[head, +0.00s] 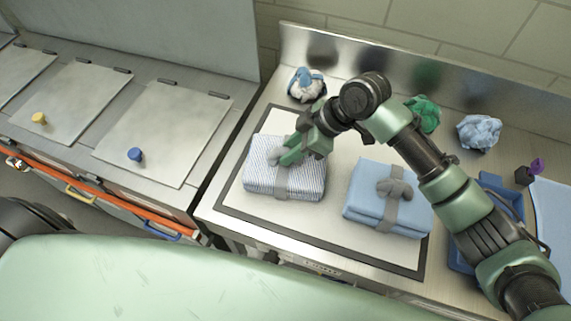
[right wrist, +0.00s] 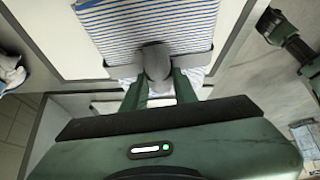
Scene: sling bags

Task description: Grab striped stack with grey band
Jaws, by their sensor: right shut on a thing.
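The striped stack (head: 262,179), white with blue stripes, lies on the left of a white panel with a dark frame. A grey band with a knot runs around it. My right gripper (head: 284,158) is over the top of the stack, shut on the grey band's knot. In the right wrist view the striped stack (right wrist: 150,22) fills the top, and the grey knot (right wrist: 157,62) sits between my right fingertips (right wrist: 158,84). The stack appears to rest on the panel. My left gripper is not in view.
A plain blue stack (head: 365,205) with a grey band lies to the right. Crumpled cloths, one blue and white (head: 306,84), one green (head: 425,113) and one light blue (head: 479,132), lie along the back. A blue tray (head: 497,190) is at right. Lidded bins (head: 160,130) stand at left.

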